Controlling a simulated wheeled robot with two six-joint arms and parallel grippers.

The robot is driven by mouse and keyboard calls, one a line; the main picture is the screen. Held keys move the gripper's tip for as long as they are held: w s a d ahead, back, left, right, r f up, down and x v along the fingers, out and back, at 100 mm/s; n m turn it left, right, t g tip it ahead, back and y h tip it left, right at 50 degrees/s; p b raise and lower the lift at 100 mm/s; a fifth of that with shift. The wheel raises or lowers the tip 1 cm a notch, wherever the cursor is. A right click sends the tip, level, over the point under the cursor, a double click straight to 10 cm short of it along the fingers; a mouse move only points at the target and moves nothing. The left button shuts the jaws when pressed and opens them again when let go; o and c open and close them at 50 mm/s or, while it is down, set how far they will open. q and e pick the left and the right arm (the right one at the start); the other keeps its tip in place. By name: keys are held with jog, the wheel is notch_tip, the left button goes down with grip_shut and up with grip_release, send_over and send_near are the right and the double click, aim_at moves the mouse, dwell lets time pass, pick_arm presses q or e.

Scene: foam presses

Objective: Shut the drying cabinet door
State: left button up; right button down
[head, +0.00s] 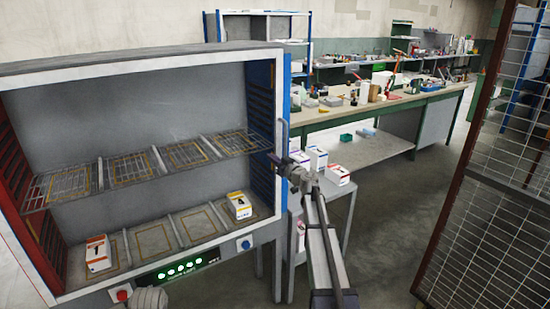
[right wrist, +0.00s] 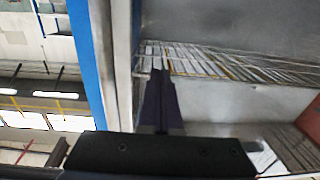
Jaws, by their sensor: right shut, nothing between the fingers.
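The drying cabinet (head: 140,60) fills the left of the head view with its front open. A wire shelf (head: 150,165) crosses its inside. A grey upright handle (head: 284,132) and a blue upright edge (head: 287,85) show at its right front side; I cannot tell whether these belong to the door. No door panel is clearly visible. My right gripper (head: 275,158) is shut and empty at the cabinet's right front edge, just below the handle. In the right wrist view its dark closed fingers (right wrist: 160,78) point toward the wire shelf (right wrist: 220,65).
Box 1 (head: 98,253) and box 4 (head: 240,205) stand on the cabinet floor. A small table with boxes (head: 317,158) stands right of the cabinet. A dark red mesh panel (head: 495,170) stands at far right. Open floor (head: 385,210) lies between; a long bench (head: 360,115) stands behind.

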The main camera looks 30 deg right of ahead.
pick_arm(q)
jog(key=shift+s+d, duration=0.35)
pick_arm(e)
jog(key=s+d, duration=0.1)
jog(key=s, duration=1.2)
jog(key=shift+d, duration=0.15)
